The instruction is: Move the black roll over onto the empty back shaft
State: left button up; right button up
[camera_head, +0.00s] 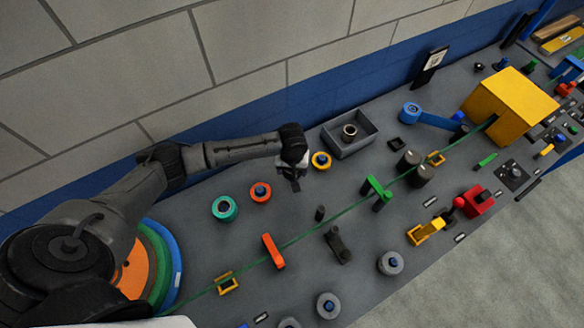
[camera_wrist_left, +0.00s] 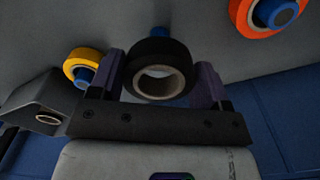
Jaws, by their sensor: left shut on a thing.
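My left gripper (camera_head: 293,178) is over the back row of shafts, between an orange roll (camera_head: 260,192) and a yellow roll (camera_head: 321,161). In the left wrist view its two fingers (camera_wrist_left: 160,78) are shut on the black roll (camera_wrist_left: 160,52), which has a beige core with an open hole. The blue tip of a shaft (camera_wrist_left: 160,32) shows just beyond the roll's upper edge. No blue shows inside the core. In the head view that shaft is hidden behind the gripper, and the roll is hard to make out. My right gripper is not in view.
A grey tray (camera_head: 372,141) holding a dark ring (camera_head: 349,131) stands at the back, right of the yellow roll. A teal roll (camera_head: 224,208) sits left of the orange one. A green strand (camera_head: 310,230) runs across the panel. Grey rolls (camera_head: 390,263) sit near the front edge.

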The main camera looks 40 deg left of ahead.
pick_arm(q)
jog(key=shift+f, duration=0.2)
jog(key=shift+f, duration=0.35)
jog(key=shift+f, duration=0.35)
jog(key=shift+f, duration=0.1)
jog(key=shift+f, duration=0.1)
jog(key=shift+f, duration=1.45)
